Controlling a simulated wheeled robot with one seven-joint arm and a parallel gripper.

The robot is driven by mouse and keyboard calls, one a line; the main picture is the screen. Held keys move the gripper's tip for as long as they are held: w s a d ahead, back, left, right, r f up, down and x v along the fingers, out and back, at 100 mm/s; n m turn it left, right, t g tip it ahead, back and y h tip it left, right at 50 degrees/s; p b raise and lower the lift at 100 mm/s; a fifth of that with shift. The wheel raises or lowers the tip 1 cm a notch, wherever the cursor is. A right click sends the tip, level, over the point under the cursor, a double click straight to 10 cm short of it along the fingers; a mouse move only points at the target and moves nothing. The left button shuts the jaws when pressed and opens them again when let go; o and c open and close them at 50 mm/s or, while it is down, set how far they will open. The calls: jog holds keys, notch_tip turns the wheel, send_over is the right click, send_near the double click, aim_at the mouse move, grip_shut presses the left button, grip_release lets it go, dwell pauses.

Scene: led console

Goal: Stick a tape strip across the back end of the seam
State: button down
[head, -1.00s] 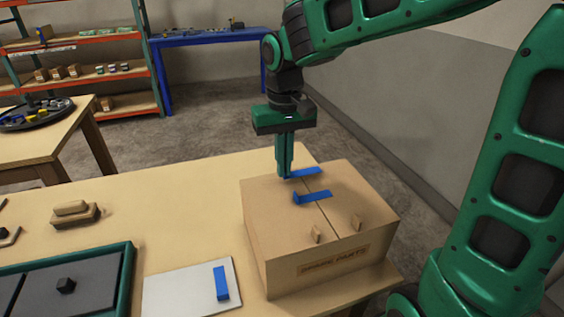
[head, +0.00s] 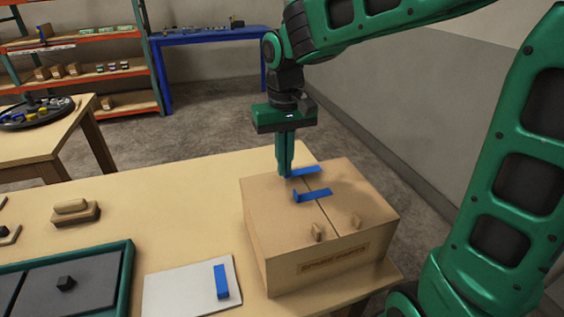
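A closed cardboard box (head: 275,222) stands on the table with its seam running front to back along the top. One blue tape strip (head: 316,194) lies across the middle of the seam, its left end turned up. A second blue strip (head: 307,171) is at the back end of the seam, level with the box top; I cannot tell whether it is fully stuck. My gripper (head: 286,176) points down there, its fingers close together on that strip's left end, which they partly hide. A third blue strip (head: 221,281) lies on a white plate (head: 180,290).
Two small tan tabs (head: 318,233) stand on the box's front top. A dark tray with a green rim (head: 128,275) and a wooden block (head: 75,215) are on the table (head: 175,195) to the left. The table behind the white plate is clear.

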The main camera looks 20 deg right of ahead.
jog(key=shift+f, duration=0.9)
dwell(1.1)
jog(key=c, duration=1.9)
grip_release()
